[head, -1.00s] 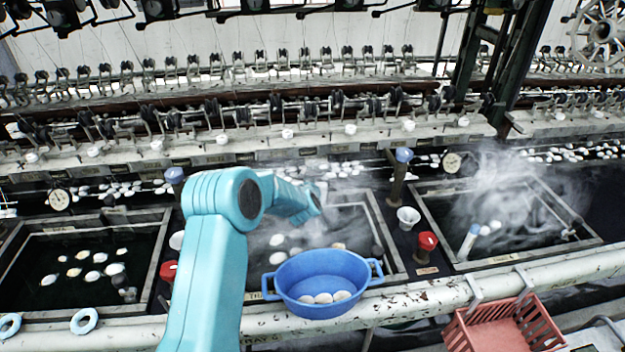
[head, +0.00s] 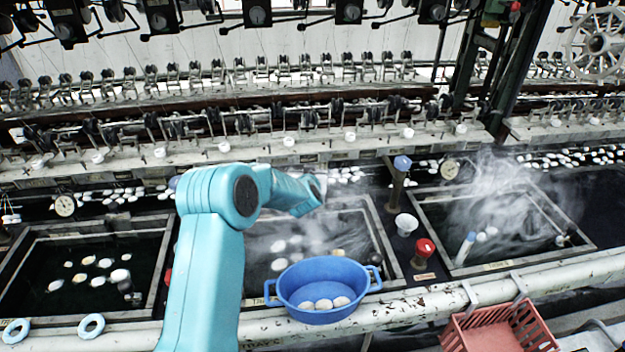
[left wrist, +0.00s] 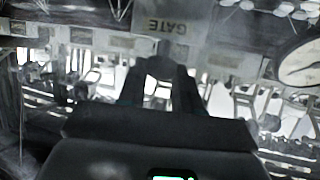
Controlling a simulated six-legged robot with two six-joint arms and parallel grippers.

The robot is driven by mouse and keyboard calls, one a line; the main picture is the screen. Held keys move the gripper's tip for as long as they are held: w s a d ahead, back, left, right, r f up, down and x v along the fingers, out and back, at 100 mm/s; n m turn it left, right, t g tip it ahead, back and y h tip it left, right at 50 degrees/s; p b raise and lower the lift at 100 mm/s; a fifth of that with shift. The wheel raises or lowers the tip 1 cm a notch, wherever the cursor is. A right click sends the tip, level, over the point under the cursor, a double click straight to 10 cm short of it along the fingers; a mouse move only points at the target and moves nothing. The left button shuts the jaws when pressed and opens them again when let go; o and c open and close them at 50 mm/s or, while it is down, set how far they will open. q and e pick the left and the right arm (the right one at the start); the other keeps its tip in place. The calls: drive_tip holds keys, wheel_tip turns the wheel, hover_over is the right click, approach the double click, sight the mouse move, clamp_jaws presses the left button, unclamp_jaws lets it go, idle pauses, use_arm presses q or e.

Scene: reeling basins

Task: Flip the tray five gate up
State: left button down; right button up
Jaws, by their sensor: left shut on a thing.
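In the left wrist view a pale plate lettered GATE (left wrist: 165,22) appears upside down at the top. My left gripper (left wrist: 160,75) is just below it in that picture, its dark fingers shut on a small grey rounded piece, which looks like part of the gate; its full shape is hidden. In the head view my left arm reaches over the steaming middle basin (head: 385,232) towards its back edge. The gripper's fingers are hidden behind the wrist there, and the gate cannot be made out. My right gripper is not in view.
A blue tub (head: 322,290) with pale cocoons sits at the middle basin's front. A red-topped post (head: 425,248), a white cup (head: 406,224) and a blue-topped post (head: 400,175) stand to its right. A red crate (head: 500,330) hangs at the front right.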

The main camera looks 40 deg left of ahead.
use_arm(q)
drive_tip(key=shift+w+r, duration=0.1)
drive_tip(key=shift+r, duration=0.15)
drive_tip(key=c, duration=0.8)
unclamp_jaws()
drive_tip(key=shift+r, duration=0.1)
drive_tip(key=b+v, duration=0.1)
drive_tip(key=v, duration=0.7)
drive_tip(key=b+v, duration=0.1)
drive_tip(key=v, duration=0.7)
drive_tip(key=shift+d+b, duration=0.2)
drive_tip(key=shift+b, duration=0.1)
drive_tip(key=shift+f, duration=0.25)
